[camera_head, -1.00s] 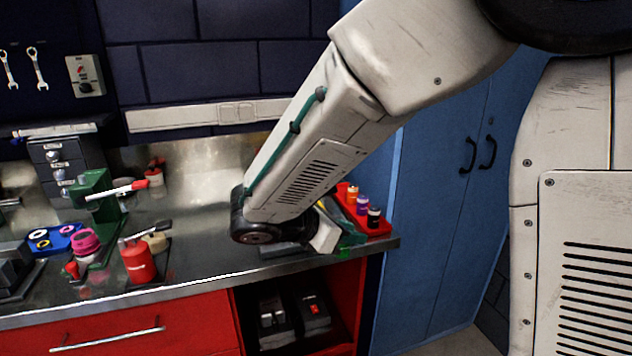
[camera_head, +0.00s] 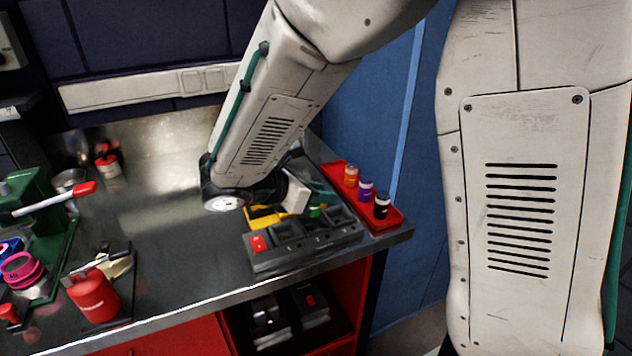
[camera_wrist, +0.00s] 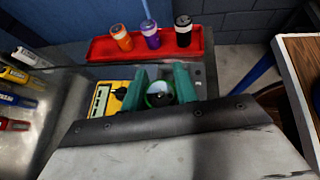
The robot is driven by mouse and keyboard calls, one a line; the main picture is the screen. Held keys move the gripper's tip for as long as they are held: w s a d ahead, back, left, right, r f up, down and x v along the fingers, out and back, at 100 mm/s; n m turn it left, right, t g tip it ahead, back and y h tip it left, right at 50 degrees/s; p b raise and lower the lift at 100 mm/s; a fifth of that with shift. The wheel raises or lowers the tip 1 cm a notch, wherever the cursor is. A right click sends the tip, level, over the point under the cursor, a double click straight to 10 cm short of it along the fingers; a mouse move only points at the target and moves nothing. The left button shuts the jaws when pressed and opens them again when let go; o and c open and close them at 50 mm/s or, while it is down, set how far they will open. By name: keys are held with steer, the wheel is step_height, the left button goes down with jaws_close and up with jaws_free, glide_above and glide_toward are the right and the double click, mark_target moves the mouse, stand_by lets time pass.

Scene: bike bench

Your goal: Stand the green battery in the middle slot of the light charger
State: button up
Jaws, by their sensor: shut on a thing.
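My gripper (camera_wrist: 161,84) is shut on the green battery (camera_wrist: 160,96), seen end-on between its two green fingers in the wrist view. In the head view the green battery (camera_head: 318,211) shows as a small green patch below my pale gripper (camera_head: 308,200), over the back side of the charger. The dark grey light charger (camera_head: 290,262) stands on the bench near its front right corner, with a red switch at its left end and dark slots along its top. My gripper hides part of its back. I cannot tell the battery's height above it.
A red tray (camera_head: 399,222) right of the charger holds orange (camera_head: 351,175), purple (camera_head: 366,190) and black (camera_head: 382,206) batteries. A yellow device (camera_wrist: 108,98) lies beside the gripper, behind the charger. A red container (camera_head: 94,297) stands left. The bench between is mostly clear.

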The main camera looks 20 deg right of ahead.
mark_target(317, 209)
steer(key=shift+f, duration=1.7)
steer(key=shift+a+f, duration=0.1)
steer(key=shift+f, duration=0.5)
steer(key=o, duration=0.8)
steer(key=shift+v, duration=5.55)
